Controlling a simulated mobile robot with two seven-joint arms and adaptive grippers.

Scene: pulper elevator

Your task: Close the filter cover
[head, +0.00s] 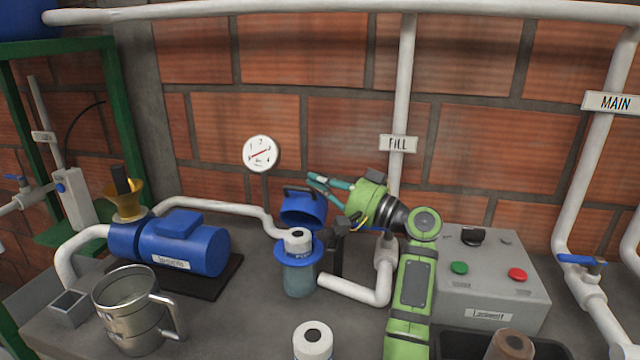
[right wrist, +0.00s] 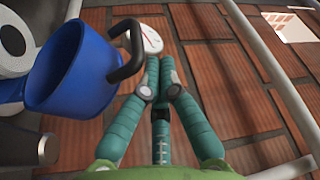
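The blue filter cover (head: 303,209) with its black handle stands tilted open above the filter housing (head: 299,281) in the head view. A white cartridge (head: 298,241) sits in the housing's blue rim. In the right wrist view the cover (right wrist: 72,68) is at upper left, its handle (right wrist: 132,52) reaching beside my fingertips. My right gripper (head: 316,183) is just right of the cover, near the handle; in the wrist view (right wrist: 160,62) its teal fingertips are drawn together with nothing visible between them. Whether they touch the handle is unclear. My left gripper is not in view.
A blue pump (head: 185,247) and a metal jug (head: 134,307) stand left of the housing. A white cartridge (head: 313,343) stands in front, a brown one (head: 512,345) at lower right. A control box (head: 490,280) stands right. A gauge (head: 261,153) and pipes are behind.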

